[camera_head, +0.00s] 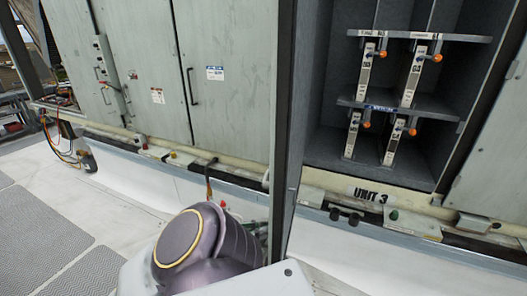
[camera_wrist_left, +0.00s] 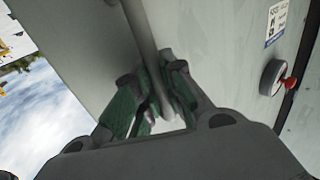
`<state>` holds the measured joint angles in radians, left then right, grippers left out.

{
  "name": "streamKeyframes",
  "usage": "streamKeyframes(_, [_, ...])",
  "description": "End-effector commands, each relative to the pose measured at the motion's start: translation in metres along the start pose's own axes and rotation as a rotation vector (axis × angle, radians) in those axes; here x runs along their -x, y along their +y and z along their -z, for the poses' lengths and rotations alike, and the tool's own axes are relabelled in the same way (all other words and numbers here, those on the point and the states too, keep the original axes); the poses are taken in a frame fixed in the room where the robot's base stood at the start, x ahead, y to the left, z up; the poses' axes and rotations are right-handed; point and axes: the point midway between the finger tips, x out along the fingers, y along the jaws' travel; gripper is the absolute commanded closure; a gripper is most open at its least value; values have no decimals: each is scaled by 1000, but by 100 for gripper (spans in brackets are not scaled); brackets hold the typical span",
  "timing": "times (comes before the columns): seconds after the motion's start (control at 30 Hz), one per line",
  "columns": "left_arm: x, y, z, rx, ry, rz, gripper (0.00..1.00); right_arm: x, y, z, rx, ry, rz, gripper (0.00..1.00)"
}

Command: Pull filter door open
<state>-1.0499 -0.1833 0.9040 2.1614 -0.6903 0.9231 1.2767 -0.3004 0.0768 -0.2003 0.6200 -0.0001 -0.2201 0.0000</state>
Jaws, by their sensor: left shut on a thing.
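The filter door (camera_head: 289,120) stands open in the head view, seen nearly edge-on as a tall, thin grey panel left of the open bay. The left wrist view shows its grey face (camera_wrist_left: 82,45) and a grey bar handle (camera_wrist_left: 146,38). My left gripper (camera_wrist_left: 163,88) is shut on this handle, with its dark green finger pads on either side of the bar. In the head view the handle and left gripper are hidden; only a purple-grey link of my own arm shows at the bottom. My right gripper is in neither view.
The open bay (camera_head: 325,125) holds several pale upright strips with orange knobs on shelves. A "UNIT 3" label (camera_head: 366,194) is on the pipe below. Closed cabinet doors (camera_head: 235,100) stand left. A red knob (camera_wrist_left: 289,83) shows in the wrist view.

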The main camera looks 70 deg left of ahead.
Motion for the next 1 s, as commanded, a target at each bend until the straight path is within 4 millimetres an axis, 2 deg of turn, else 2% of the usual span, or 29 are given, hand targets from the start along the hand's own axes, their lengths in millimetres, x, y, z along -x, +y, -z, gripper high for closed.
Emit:
streamKeyframes(0.03, [2,2,-5,9,-9,-2,100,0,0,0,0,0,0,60])
streamKeyframes(0.17, [2,2,-5,9,-9,-1,100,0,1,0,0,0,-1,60])
streamKeyframes(0.2, [2,2,-5,9,-9,-1,86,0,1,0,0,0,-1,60])
streamKeyframes(0.37, [1,1,-4,6,-6,-1,67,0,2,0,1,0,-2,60])
streamKeyframes(0.77, [3,0,-1,2,-3,1,67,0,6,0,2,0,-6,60])
streamKeyframes(1.0, [20,0,-2,2,-5,3,67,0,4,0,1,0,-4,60])
